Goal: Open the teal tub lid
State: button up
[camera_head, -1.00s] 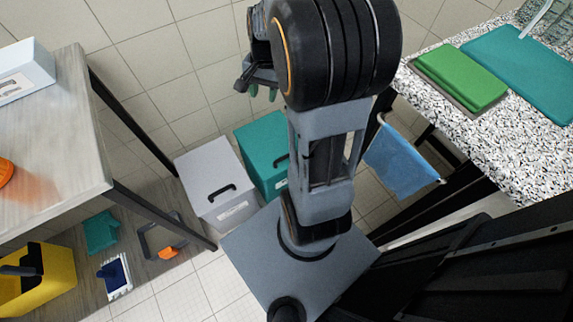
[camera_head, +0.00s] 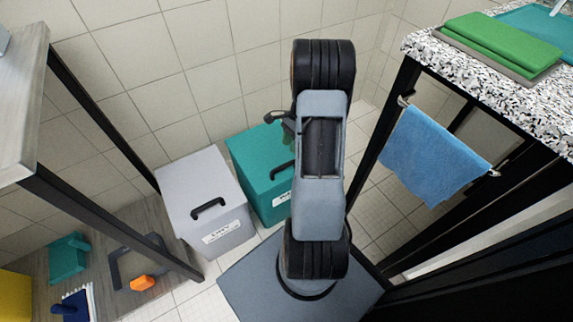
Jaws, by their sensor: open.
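The teal tub (camera_head: 263,205) stands on the tiled floor against the back wall, right of a grey tub. Its lid (camera_head: 257,153) lies flat on top and looks closed, with a black handle (camera_head: 283,169) near its front edge. My arm hides the tub's right part. My gripper (camera_head: 277,121) shows small and dark above the lid's back edge, beside the arm. Its fingers are partly hidden; it is open and I see nothing held in it. I cannot tell how high it is above the lid.
The grey tub (camera_head: 207,205) with a black handle stands close beside the teal one. A table with dark legs (camera_head: 95,215) stands left. A speckled counter (camera_head: 480,75) with a hanging blue towel (camera_head: 432,155) stands right. A low shelf at lower left holds an orange item (camera_head: 142,283) and brushes.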

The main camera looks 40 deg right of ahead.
aim_at(286, 164)
jog(key=b+x, duration=0.2)
jog(key=x, duration=0.5)
jog(key=shift+a+f+b, duration=0.15)
jog(key=shift+f+b, duration=0.15)
jog(key=shift+f, duration=0.05)
grip_shut()
